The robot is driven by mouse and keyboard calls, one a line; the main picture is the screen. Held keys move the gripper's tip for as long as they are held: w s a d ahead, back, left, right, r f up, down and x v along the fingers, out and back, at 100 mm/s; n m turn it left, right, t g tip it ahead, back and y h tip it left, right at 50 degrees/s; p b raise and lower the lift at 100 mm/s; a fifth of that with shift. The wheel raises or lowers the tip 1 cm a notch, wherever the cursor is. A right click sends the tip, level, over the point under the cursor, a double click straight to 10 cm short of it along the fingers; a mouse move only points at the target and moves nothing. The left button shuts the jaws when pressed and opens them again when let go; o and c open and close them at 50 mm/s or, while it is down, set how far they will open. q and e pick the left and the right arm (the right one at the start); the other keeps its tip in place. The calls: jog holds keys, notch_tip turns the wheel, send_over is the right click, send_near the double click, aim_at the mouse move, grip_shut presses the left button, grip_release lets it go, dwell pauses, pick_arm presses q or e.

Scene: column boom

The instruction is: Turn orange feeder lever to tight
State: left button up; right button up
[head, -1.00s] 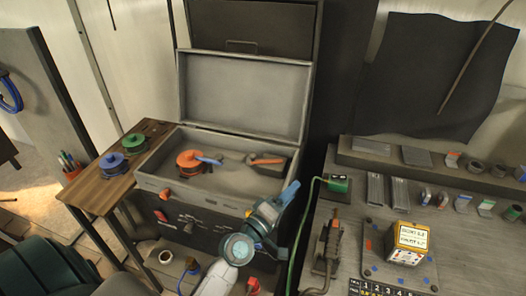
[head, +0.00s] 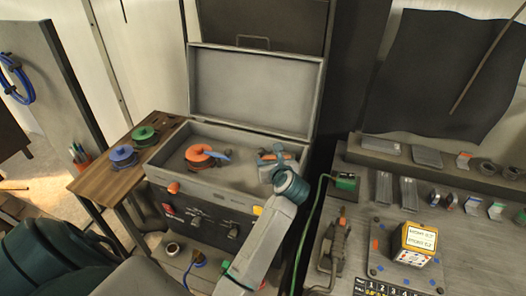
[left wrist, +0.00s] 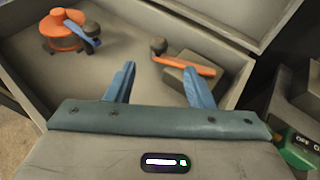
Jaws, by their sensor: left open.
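The orange lever (left wrist: 188,66) lies over a grey block (left wrist: 196,86) inside the open grey case (head: 190,172), at its right side. A dark knob (left wrist: 157,45) stands at the lever's left end. My left gripper (head: 275,155) is over the right part of the case and largely covers the lever in the head view. In the left wrist view its two blue fingers (left wrist: 159,72) are apart and empty. The lever shows beyond and between the tips, and I cannot tell how far apart they are in depth. My right gripper is not in view. No tight marking is legible.
An orange spool (head: 198,157) with a blue lever (head: 217,155) sits left in the case. The raised lid (head: 250,90) stands behind. A wooden side table (head: 105,182) holds blue and green spools. A grey workbench (head: 325,235) with tools stands right.

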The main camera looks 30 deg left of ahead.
aim_at(262, 151)
pick_arm(q)
jog(key=p+x, duration=0.3)
jog(key=x, duration=0.5)
jog(key=shift+w+a, duration=0.15)
jog(key=shift+a, duration=0.15)
jog(key=shift+p+x, duration=0.35)
jog(key=shift+x, duration=0.55)
jog(key=shift+f, duration=0.1)
grip_shut()
